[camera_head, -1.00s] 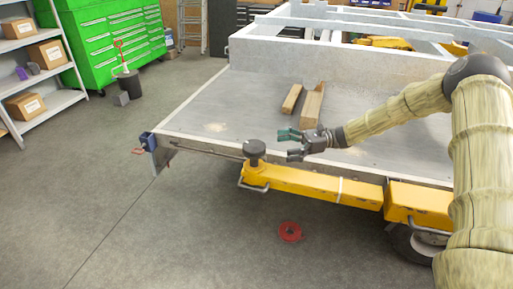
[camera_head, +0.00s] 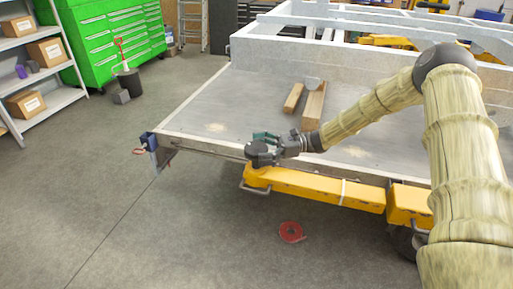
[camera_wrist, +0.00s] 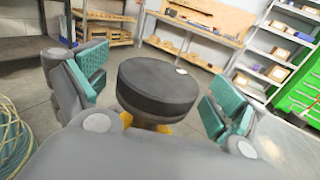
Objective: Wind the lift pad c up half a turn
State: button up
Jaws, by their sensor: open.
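The lift pad (camera_head: 259,153) is a dark round disc on top of the left end of a yellow lift beam (camera_head: 300,183), beside the trailer's front edge. In the wrist view the pad (camera_wrist: 158,88) stands between the two fingers, with a small white mark near its rim. My gripper (camera_wrist: 150,92) is open, with green-padded fingers apart on either side of the pad, and no clear contact shows. In the head view my gripper (camera_head: 268,142) is at the pad and partly covers it. No letter on the pad can be read.
The grey trailer deck (camera_head: 215,105) lies behind the pad, with wooden blocks (camera_head: 313,105) on it. A blue bracket (camera_head: 149,141) sits at its left corner. A red coil (camera_head: 291,232) lies on the floor.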

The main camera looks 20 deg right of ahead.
jog(key=shift+w+a, duration=0.1)
jog(key=shift+a, duration=0.3)
jog(key=c, duration=1)
jog(key=shift+c, duration=0.2)
jog(key=shift+f+g+b, duration=0.1)
jog(key=shift+g+b, duration=0.2)
jog(key=shift+f+n+g+b, duration=0.1)
jog(key=shift+n+g+b, duration=0.35)
jog(key=shift+n+g, duration=0.05)
jog(key=shift+w+n+g+b, duration=0.1)
jog(key=shift+n+g+b, duration=0.7)
jog(key=shift+g, duration=0.3)
jog(key=shift+n+g+b, duration=0.7)
jog(key=shift+g+b, duration=0.05)
jog(key=shift+g, duration=0.35)
jog(key=shift+r+n+g+h, duration=0.25)
jog(key=shift+n+g, duration=0.25)
jog(key=shift+g, duration=0.4)
